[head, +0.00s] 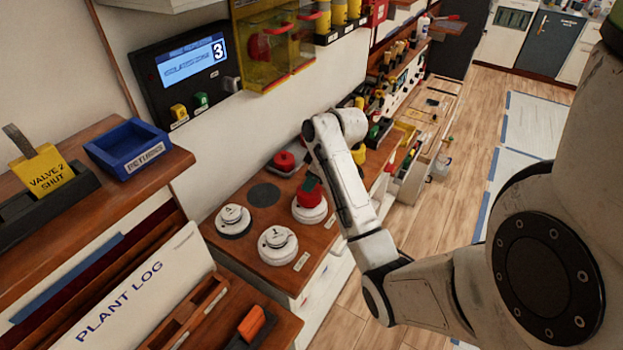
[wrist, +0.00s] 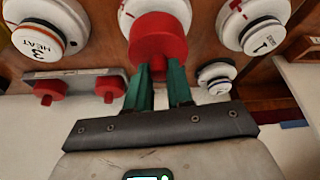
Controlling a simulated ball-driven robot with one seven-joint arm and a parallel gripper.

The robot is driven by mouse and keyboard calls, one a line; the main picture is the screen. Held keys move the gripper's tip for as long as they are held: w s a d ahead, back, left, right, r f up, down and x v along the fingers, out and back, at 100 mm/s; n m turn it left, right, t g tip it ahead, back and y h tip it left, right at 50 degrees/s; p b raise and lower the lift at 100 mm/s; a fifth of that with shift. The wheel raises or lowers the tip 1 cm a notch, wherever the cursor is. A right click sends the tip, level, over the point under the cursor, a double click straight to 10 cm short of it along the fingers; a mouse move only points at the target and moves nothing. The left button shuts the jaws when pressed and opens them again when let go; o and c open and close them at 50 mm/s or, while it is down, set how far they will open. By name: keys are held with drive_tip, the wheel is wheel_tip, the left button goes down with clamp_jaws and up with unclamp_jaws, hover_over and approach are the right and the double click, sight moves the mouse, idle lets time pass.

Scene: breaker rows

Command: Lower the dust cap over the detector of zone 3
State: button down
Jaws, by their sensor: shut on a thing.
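My gripper (wrist: 162,76) is shut on a red dust cap (wrist: 160,36), its green fingers on either side of it. The cap also shows in the head view (head: 309,194), upright over a round white detector (head: 310,213). This detector's label is hidden, and I cannot tell whether the cap touches it. In the wrist view a white detector marked "3 HEAT" (wrist: 43,40) is uncovered at the left of the held cap. The arm seems to hide it in the head view. A detector marked "1" (head: 277,246) is uncovered at the near side.
Another white detector (head: 233,221) and a dark disc (head: 262,194) are on the wooden counter. Red caps (wrist: 109,88) sit on a grey rack (wrist: 78,92) by the wall. A wall panel (head: 180,72) displays "3". A blue tray (head: 125,150) stands at left.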

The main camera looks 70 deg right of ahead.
drive_tip(key=shift+f, duration=0.9)
drive_tip(key=c, duration=0.9)
unclamp_jaws()
drive_tip(key=shift+p+v, duration=0.85)
drive_tip(key=shift+v, duration=4.55)
drive_tip(key=shift+d, duration=0.1)
drive_tip(key=shift+s, duration=0.1)
